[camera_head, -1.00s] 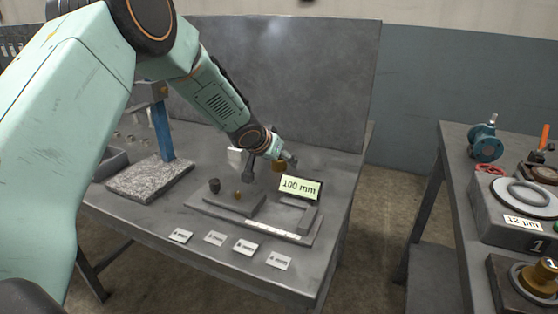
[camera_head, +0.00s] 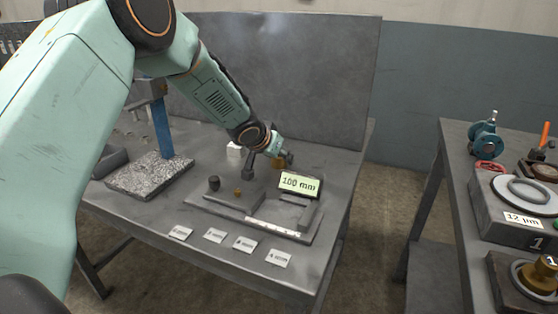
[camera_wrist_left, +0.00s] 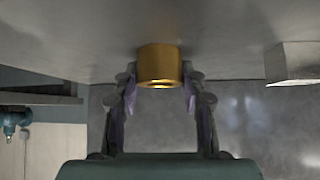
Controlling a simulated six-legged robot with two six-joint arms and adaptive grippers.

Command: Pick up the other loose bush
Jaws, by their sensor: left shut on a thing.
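A brass bush (camera_head: 278,163) is at the back of the grey bench in the head view, partly hidden by my left gripper (camera_head: 280,157). In the left wrist view the bush (camera_wrist_left: 160,65) sits between the two fingertips, and my left gripper (camera_wrist_left: 160,78) is shut on its sides. I cannot tell whether the bush touches the bench top. A second brass bush (camera_head: 549,274) stands at the lower right in a dark fixture on the other bench. My right gripper is not in view.
A white block (camera_head: 234,153) stands left of the gripper; a pale block shows in the wrist view (camera_wrist_left: 292,63). In front are a 100 mm display (camera_head: 300,185), a dark cylinder (camera_head: 214,183), a small brass piece (camera_head: 237,192) and several label cards (camera_head: 244,244). A granite stand (camera_head: 150,175) is left.

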